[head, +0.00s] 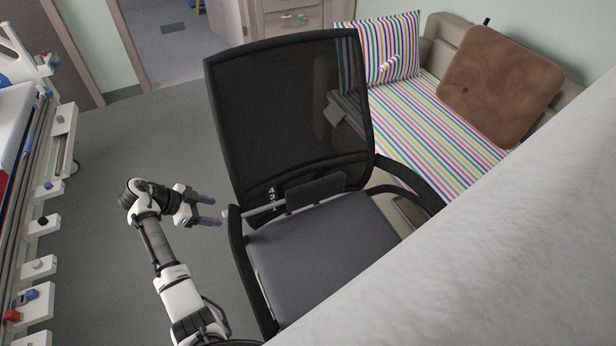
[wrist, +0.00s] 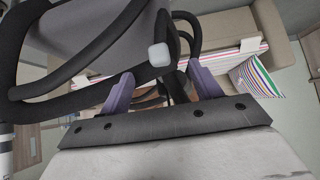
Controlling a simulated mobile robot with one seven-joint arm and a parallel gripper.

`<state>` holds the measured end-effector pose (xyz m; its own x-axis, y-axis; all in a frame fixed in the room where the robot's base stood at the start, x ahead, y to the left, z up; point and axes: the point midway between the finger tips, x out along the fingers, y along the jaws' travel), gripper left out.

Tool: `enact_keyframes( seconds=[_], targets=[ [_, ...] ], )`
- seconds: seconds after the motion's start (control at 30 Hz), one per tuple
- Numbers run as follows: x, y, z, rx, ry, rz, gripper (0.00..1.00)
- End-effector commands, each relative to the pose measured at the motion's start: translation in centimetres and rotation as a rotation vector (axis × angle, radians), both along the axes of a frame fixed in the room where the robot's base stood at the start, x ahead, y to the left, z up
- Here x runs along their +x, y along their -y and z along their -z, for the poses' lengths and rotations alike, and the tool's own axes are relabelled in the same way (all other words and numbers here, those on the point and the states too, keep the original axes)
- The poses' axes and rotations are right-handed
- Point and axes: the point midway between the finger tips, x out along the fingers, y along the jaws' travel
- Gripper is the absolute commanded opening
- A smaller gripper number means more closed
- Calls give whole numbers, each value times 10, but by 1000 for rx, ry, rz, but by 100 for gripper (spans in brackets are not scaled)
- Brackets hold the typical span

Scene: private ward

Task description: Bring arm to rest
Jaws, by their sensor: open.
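My arm (head: 160,250) reaches up from the bottom of the head view, to the left of the office chair. My gripper (head: 215,210) points right, towards the chair's left armrest (head: 240,245). Its two purple fingers are apart, with nothing seen between them. In the wrist view the fingers of my gripper (wrist: 160,72) stand apart, with dark chair parts behind them. I cannot tell how close the fingertips are to the armrest.
A black mesh office chair (head: 290,110) stands right of my arm. A sofa with a striped cover (head: 440,130) and brown cushion (head: 500,85) is behind it. A bed (head: 30,190) lines the left edge. Grey floor (head: 130,150) between bed and chair is clear.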

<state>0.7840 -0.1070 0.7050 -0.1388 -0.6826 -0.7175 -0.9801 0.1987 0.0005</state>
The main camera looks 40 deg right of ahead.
Motion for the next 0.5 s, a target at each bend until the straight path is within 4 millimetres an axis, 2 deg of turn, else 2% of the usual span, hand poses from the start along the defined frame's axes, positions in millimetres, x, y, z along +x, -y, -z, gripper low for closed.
enact_keyframes(
  seconds=[0.33, 0.5],
  targets=[
    [1, -5, -6, 0, 1, 0, 64],
    [1, -5, -5, 0, 0, 0, 84]
  ],
)
